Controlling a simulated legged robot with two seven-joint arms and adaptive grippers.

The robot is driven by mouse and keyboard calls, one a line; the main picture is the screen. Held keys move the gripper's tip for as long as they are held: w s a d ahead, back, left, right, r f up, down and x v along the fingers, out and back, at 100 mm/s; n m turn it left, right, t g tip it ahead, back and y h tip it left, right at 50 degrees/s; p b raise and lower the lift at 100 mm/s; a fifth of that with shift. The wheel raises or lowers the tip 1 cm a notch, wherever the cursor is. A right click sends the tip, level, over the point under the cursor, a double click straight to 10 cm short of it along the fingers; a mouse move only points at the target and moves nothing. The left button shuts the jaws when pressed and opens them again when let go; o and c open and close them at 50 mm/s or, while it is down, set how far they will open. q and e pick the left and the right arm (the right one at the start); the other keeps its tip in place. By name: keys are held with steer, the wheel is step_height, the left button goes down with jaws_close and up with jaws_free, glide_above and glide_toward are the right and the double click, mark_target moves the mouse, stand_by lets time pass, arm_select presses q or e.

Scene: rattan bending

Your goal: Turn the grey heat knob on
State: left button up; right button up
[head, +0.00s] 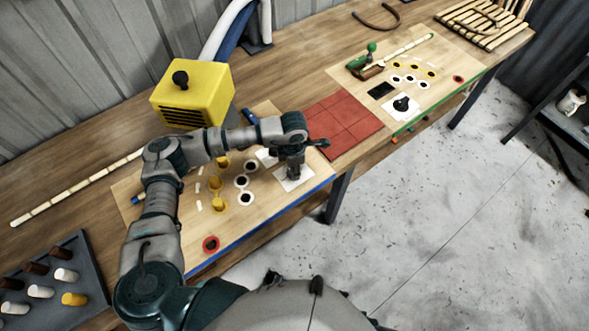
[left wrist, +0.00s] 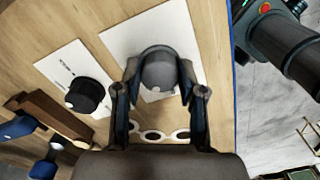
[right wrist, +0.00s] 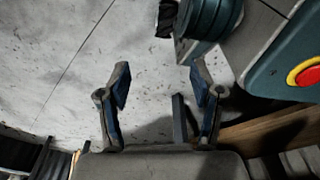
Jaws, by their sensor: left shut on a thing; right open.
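The grey heat knob (left wrist: 158,70) sits on a white plate (left wrist: 119,42) on the wooden board. In the left wrist view my left gripper (left wrist: 158,80) is shut on the knob, with one finger on each side of it. In the head view my left gripper (head: 293,172) points down at the white plate (head: 293,182) near the board's blue front edge, and hides most of the knob. A black knob (left wrist: 88,95) on another white plate is to the left of it. My right gripper (right wrist: 160,88) is open and empty above the grey floor.
A yellow box (head: 194,97) stands behind the board. Red tiles (head: 343,122) lie to its right. Pegs and white-ringed holes (head: 241,181) are left of my left gripper. A dark peg tray (head: 50,275) is at the lower left. The floor at right is mostly clear.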

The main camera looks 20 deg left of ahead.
arm_select(q)
steer(key=m+b, duration=0.1)
steer(key=m, duration=0.1)
steer(key=m+b, duration=0.2)
steer(key=shift+f+m, duration=0.2)
steer(key=shift+m, duration=0.1)
steer(key=m+b, duration=0.3)
steer(key=m, duration=0.1)
steer(key=shift+r+m+b, duration=0.15)
steer(key=shift+m+b, duration=0.15)
steer(key=shift+m, duration=0.1)
steer(key=shift+r+m, duration=0.1)
steer(key=shift+m, duration=0.3)
arm_select(e)
steer(key=w+r, duration=0.4)
steer(key=r, duration=0.4)
steer(key=w+a+r, duration=0.1)
steer(key=w+r, duration=0.3)
steer(key=r, duration=0.4)
steer(key=shift+w+a+r+t, duration=0.2)
steer(key=shift+w+r+t, duration=0.2)
arm_select(q)
steer(key=o, duration=1.1)
arm_select(e)
steer(key=shift+w, duration=0.15)
arm_select(q)
steer(key=shift+o, duration=0.2)
step_height(320, 180, up, 12)
steer(key=shift+w+a, duration=0.1)
